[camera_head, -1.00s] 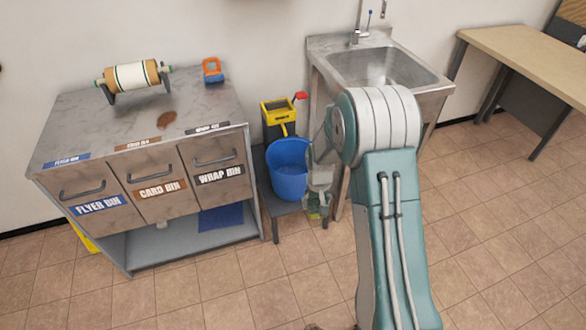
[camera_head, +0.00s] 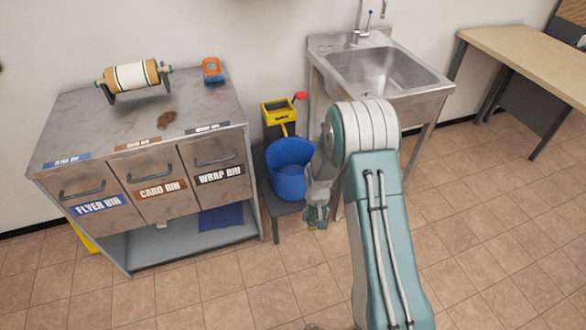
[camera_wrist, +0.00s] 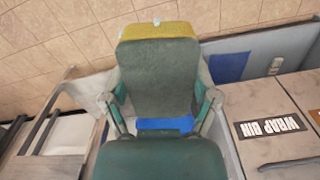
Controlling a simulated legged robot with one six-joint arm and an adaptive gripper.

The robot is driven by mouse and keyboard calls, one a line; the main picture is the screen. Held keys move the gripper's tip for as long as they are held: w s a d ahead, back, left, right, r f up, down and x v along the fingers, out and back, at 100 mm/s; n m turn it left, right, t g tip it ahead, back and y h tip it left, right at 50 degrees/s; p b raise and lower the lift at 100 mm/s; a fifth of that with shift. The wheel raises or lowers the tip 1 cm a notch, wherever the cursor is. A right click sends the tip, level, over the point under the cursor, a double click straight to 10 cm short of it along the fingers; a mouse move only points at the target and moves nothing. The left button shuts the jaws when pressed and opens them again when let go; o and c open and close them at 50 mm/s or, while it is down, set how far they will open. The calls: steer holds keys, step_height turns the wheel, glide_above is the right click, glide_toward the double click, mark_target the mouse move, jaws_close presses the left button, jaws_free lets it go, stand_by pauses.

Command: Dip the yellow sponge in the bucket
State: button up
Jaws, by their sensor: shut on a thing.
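The blue bucket (camera_head: 287,183) stands on a low dark stand between the bin cabinet and the sink. My gripper (camera_head: 317,214) hangs at the bucket's right front side in the head view, outside its rim, pointing down. In the wrist view, the yellow sponge (camera_wrist: 160,31) shows as a strip at the far end of my gripper, which is shut on it. The green gripper parts hide most of the sponge. In the head view only a tiny yellow-green bit shows at the gripper tip. A blue piece of the bucket (camera_wrist: 165,124) appears behind my gripper in the wrist view.
A yellow wringer-like box (camera_head: 279,112) with a red handle stands behind the bucket. The metal sink (camera_head: 390,75) is to the right, and the bin cabinet (camera_head: 145,150) to the left. The tiled floor (camera_head: 260,300) in front is open.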

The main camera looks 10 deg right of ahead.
mark_target(316, 215)
step_height(316, 215, down, 13)
stand_by(1.5)
steer(key=shift+r, duration=0.1)
stand_by(1.8)
steer(key=shift+r, duration=1.95)
steer(key=r, duration=0.7)
steer(key=w+r, duration=0.1)
steer(key=r, duration=0.2)
steer(key=shift+w+r, duration=0.1)
steer(key=shift+r, duration=0.2)
step_height(316, 215, up, 9)
steer(key=s, duration=0.1)
steer(key=shift+s+r, duration=0.15)
